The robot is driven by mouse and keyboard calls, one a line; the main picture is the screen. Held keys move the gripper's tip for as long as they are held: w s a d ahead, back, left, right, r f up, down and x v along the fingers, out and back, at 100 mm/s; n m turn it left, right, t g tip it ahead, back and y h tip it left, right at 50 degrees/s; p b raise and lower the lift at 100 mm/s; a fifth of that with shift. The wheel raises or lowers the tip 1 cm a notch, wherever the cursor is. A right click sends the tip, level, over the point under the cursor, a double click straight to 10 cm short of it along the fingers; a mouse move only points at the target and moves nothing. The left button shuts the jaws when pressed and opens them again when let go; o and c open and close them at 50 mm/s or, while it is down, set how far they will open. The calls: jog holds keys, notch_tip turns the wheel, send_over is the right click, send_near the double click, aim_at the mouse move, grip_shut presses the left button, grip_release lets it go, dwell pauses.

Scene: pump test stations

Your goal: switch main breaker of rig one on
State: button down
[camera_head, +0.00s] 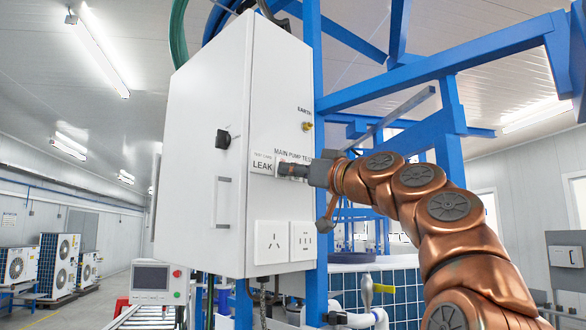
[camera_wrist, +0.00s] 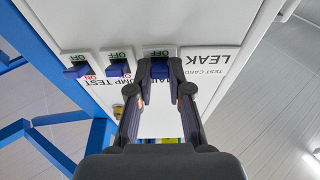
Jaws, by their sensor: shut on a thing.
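My gripper (camera_head: 290,170) reaches the front of the white control cabinet (camera_head: 205,150) from the right in the head view, at the LEAK and MAIN PUMP TEST labels. In the wrist view, upside down, my gripper (camera_wrist: 160,84) has its two dark fingers closed around a blue breaker switch (camera_wrist: 160,70) beside the LEAK label. OFF shows above each lever. The fingers partly hide the held breaker, and its lever position cannot be told.
A black rotary knob (camera_head: 223,139) and a door handle (camera_head: 223,202) are on the cabinet's side. Blue frame beams (camera_head: 440,75) run close above my arm. A touch panel (camera_head: 151,281) stands at lower left.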

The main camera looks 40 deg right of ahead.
jog(key=shift+r, duration=0.25)
jog(key=shift+s+r+g, duration=0.1)
jog(key=shift+g, duration=0.3)
jog(key=shift+p, duration=0.3)
jog(key=shift+f, duration=0.2)
jog(key=c, duration=1.4)
grip_release()
jog(key=shift+o, duration=0.2)
jog(key=v, duration=1.2)
jog(key=shift+r, duration=0.1)
